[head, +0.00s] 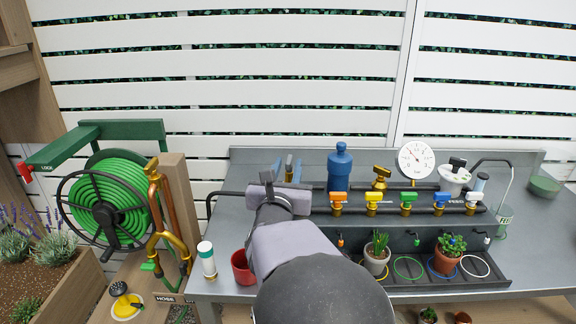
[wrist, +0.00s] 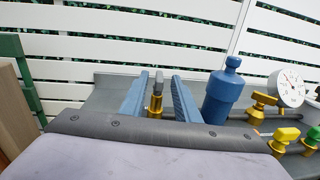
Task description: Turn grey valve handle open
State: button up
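The grey valve handle (wrist: 158,78) stands upright on a brass valve body (wrist: 155,103) in the wrist view. In the head view the grey handle (head: 289,160) shows small, just beyond my wrist. My gripper (wrist: 157,82) is open, its two blue fingers pointing forward, one on each side of the handle. A gap shows between the handle and each finger. In the head view my gripper (head: 288,168) is at the back left of the bench, and my wrist hides the lower part of the valve.
A blue bottle-shaped filter (head: 340,168) stands close to the right of my gripper. Further right are a brass valve (head: 381,178), a white gauge (head: 416,163) and a row of coloured valves (head: 407,203). A red cup (head: 242,267) and a white-and-green bottle (head: 207,260) stand at the front left.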

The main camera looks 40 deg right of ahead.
notch_tip(320, 180, up, 5)
jog(key=s+a+m+g+p, duration=0.2)
jog(key=m+g+p, duration=0.35)
jog(key=m, duration=1.15)
jog(key=w+a+f+m+t+y+p, duration=0.1)
jog(key=w+a+f+m+t+y, duration=0.1)
jog(key=w+a+f+m+y, duration=0.4)
jog(key=w+a+f+m+t+y+p, duration=0.1)
jog(key=a+f+m+y, duration=0.2)
jog(key=a, duration=0.6)
jog(key=m+t+h+b, duration=0.3)
jog(key=m+h, duration=0.6)
jog(key=m, duration=0.1)
send_near(288, 165)
jog(key=x, duration=0.5)
jog(key=shift+w+d, duration=0.1)
jog(key=shift+x, duration=3.65)
